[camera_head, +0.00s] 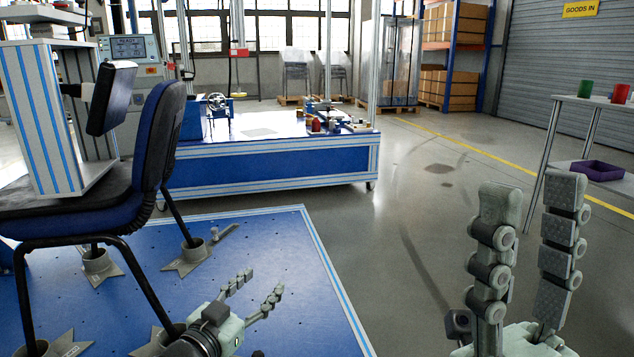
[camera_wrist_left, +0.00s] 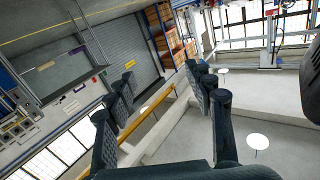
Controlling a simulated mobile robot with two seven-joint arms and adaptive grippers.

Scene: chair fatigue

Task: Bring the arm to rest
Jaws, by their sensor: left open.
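My left gripper (camera_head: 262,283) is low in the head view, over the blue platform (camera_head: 290,250) and right of the chair's legs. Its two fingers are apart with nothing between them. In the left wrist view its fingers (camera_wrist_left: 160,75) also stand apart and empty. My right gripper (camera_head: 535,195) stands upright at the lower right of the head view, close to the camera. Its fingers are parted and empty, with floor showing between them. Most of both arms is out of the frame.
A blue chair (camera_head: 160,135) stands on the platform at the left, its legs at grey cross-shaped feet (camera_head: 190,258). Behind is a blue bench (camera_head: 270,172). At the right a table (camera_head: 600,101) carries cups, with a purple tray (camera_head: 597,171) below. The floor between is clear.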

